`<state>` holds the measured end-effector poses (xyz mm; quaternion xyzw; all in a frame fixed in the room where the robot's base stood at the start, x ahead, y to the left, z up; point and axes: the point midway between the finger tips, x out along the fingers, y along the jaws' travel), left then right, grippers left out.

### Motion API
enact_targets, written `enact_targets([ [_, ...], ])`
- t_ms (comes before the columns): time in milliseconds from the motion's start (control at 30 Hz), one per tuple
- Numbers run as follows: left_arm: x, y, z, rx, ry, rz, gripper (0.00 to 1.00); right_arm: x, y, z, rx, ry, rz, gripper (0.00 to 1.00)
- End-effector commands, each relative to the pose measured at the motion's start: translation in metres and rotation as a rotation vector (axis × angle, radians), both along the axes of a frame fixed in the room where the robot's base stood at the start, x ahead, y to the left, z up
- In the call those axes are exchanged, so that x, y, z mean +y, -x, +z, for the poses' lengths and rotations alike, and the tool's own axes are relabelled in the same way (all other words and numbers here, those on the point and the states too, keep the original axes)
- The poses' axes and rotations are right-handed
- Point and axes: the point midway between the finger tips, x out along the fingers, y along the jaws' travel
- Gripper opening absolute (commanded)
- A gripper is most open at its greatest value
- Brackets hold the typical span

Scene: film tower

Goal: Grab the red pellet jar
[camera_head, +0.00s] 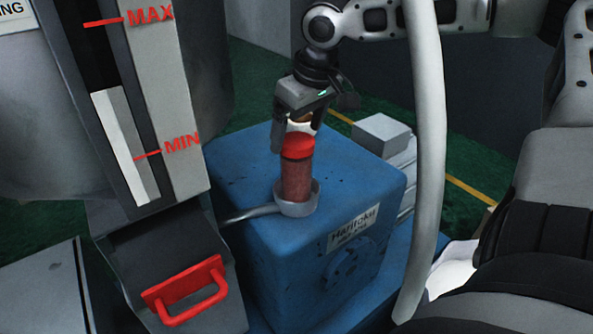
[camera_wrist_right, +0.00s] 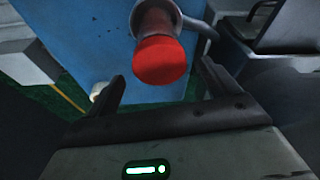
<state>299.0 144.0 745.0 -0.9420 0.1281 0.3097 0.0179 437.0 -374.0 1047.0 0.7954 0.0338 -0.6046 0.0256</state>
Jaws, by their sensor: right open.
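The red pellet jar (camera_head: 297,178) stands upright in a grey ring holder (camera_head: 297,205) on top of a blue machine box. It has a bright red cap and a translucent body with red contents. In the right wrist view the jar's red cap (camera_wrist_right: 160,60) shows ahead of the fingers, near the gap between them. My right gripper (camera_head: 299,139) is above and around the cap's height, fingers pointing down. Its fingers (camera_wrist_right: 160,85) are apart with nothing clamped between them. Whether a finger touches the cap I cannot tell. My left gripper is not in view.
The blue machine box (camera_head: 240,190) has a label on its front. A grey tube (camera_head: 425,150) rises right of it. A hopper with MAX and MIN marks (camera_head: 165,95) and a red handle (camera_head: 187,290) stand at left. A grey block (camera_head: 380,133) sits behind right.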

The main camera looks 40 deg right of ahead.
Motion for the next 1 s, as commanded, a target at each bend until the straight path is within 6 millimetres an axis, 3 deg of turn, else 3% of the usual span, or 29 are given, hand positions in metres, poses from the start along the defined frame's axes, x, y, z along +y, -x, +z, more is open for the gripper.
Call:
enact_targets([
  [333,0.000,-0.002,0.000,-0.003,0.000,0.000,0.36,0.001,-0.007,-0.045,0.004,0.001,0.000,0.88],
  [667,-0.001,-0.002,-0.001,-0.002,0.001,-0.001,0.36,0.001,-0.009,-0.051,0.000,0.000,0.001,0.88],
  [867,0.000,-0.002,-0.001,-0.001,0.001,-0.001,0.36,0.001,-0.009,-0.051,0.000,0.000,0.001,0.32],
  [1000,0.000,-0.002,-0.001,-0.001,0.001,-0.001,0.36,0.001,-0.010,-0.050,-0.003,0.000,0.001,0.30],
])
